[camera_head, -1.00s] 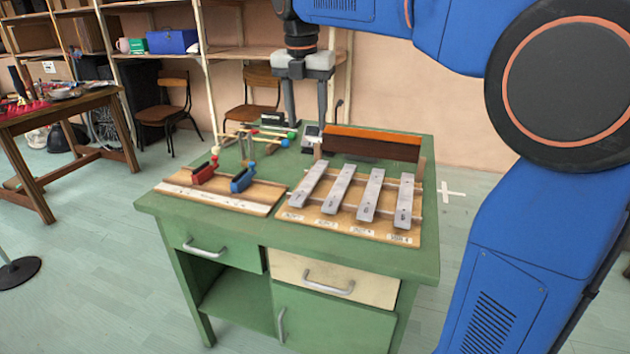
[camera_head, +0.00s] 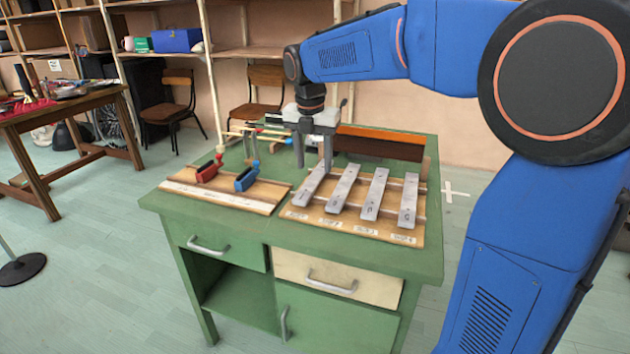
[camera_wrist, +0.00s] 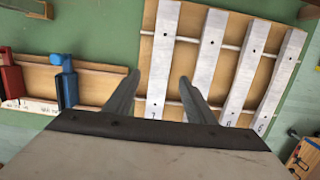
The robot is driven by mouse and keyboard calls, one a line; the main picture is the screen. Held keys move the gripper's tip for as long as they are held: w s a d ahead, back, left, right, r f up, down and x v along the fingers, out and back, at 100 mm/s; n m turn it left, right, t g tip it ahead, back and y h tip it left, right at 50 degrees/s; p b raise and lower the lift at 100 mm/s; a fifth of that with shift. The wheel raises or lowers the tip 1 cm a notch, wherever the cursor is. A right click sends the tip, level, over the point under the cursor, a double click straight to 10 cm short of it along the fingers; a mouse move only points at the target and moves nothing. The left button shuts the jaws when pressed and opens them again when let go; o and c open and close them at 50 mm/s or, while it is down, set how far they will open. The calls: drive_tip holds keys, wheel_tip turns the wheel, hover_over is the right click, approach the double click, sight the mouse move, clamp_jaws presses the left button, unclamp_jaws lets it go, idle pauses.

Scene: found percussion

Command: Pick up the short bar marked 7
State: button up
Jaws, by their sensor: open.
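Several pale grey metal bars lie side by side on a wooden rack (camera_head: 297,213). The leftmost bar (camera_head: 311,188) bears a small mark that looks like a 7 in the wrist view (camera_wrist: 163,60); in the head view its mark is too small to read. My gripper (camera_head: 314,167) is open and empty, pointing down over the far part of this bar. In the wrist view my gripper (camera_wrist: 159,78) has one finger on each side of the bar. Whether the fingertips are down beside it or still above it, I cannot tell.
Three more bars (camera_head: 343,188) lie to the right, the nearest close to my right finger. A board with a red block (camera_head: 208,170) and a blue block (camera_head: 246,178) is at left. A brown-and-orange box (camera_head: 382,142) stands behind the rack.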

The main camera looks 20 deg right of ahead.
sight(315, 178)
drive_tip(key=shift+w+d+f, duration=0.1)
drive_tip(key=shift+w+f, duration=0.05)
drive_tip(key=shift+f, duration=0.8)
drive_tip(key=shift+w+d+f, duration=0.1)
drive_tip(key=shift+f, duration=0.8)
drive_tip(key=shift+c, duration=0.6)
clamp_jaws()
